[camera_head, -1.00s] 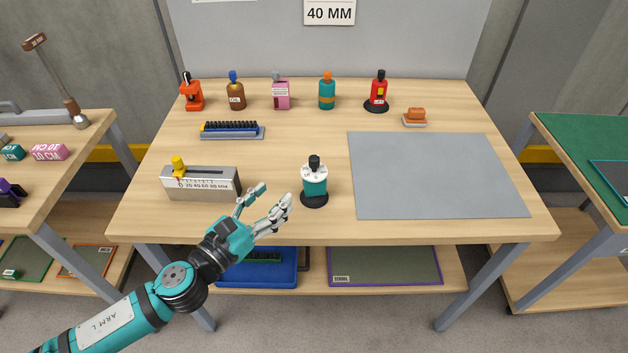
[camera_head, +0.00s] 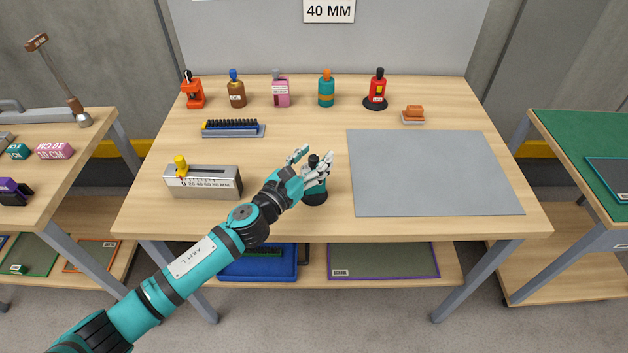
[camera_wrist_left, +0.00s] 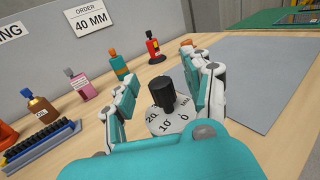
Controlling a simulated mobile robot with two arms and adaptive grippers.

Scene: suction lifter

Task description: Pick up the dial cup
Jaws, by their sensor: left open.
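The dial cup (camera_head: 315,192) stands upright near the front middle of the table, teal with a black base and a black knob on top. In the left wrist view its white numbered dial (camera_wrist_left: 168,121) and black knob sit between my fingers; its lower body is hidden there. My left gripper (camera_head: 312,160) is open, its fingers on either side of the cup's top. I cannot tell whether any finger touches it. My right gripper is not in view.
A grey mat (camera_head: 435,172) lies right of the cup. A metal gauge block (camera_head: 203,182) with a yellow knob stands to the left. An "ORDER 40 MM" sign (camera_wrist_left: 88,18) hangs behind.

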